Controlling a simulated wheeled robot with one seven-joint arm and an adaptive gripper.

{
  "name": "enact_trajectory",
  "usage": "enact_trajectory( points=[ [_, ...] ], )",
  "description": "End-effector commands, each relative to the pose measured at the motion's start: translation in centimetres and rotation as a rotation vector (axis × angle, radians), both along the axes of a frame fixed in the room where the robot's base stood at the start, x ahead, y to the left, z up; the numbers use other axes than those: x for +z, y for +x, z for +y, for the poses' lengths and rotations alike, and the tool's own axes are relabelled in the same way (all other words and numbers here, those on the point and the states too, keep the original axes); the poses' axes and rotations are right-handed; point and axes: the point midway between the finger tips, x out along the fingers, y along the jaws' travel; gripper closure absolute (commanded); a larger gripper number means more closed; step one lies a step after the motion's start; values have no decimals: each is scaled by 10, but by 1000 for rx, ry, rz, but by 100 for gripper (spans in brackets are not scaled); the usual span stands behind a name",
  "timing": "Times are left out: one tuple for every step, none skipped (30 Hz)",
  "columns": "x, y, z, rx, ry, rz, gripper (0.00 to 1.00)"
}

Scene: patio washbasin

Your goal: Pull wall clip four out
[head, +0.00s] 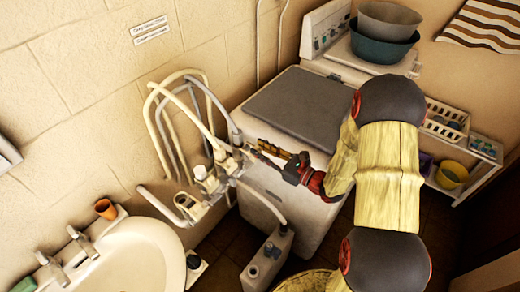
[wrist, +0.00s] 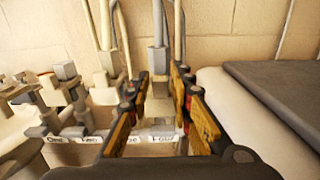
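In the wrist view a row of pale wall clips stands over a rail labelled One (wrist: 58,141), Two, Three and Four (wrist: 162,136). Wall clip four (wrist: 158,106) is a cream block above the label Four, with a grey hose cuff (wrist: 158,61) above it. My gripper (wrist: 161,80) has its two fingers apart, one on each side of clip four and its hose. I cannot tell whether either finger touches it. In the head view my gripper (head: 256,150) reaches from the right to the right end of the clip row (head: 215,176).
Cream and grey hoses (head: 180,110) loop up from the clips along the wall. A washbasin (head: 135,262) stands at lower left. A washing machine with a grey lid (head: 300,105) is just behind my gripper. A pale canister (head: 268,257) stands below the clips.

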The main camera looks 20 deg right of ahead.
Motion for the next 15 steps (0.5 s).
enact_trajectory(
  points=[
    [0, 0, 0, 0, -1, -1, 74],
    [0, 0, 0, 0, -1, -1, 72],
    [0, 0, 0, 1, 0, -1, 70],
    [0, 0, 0, 1, 0, -1, 68],
    [0, 0, 0, 1, 0, -1, 66],
    [0, 0, 0, 1, -1, -2, 65],
    [0, 1, 0, 1, -1, -2, 65],
    [0, 1, 0, 1, -1, -2, 65],
    [1, 1, 0, 1, -1, -2, 65],
    [1, 1, 0, 1, -1, -2, 65],
    [1, 1, 0, 1, -1, -2, 65],
    [1, 1, 0, 1, -1, -2, 65],
    [1, 1, 0, 1, -1, -2, 65],
    [1, 0, 0, 1, -1, -2, 65],
    [1, 0, -1, 1, -1, -2, 65]
  ],
)
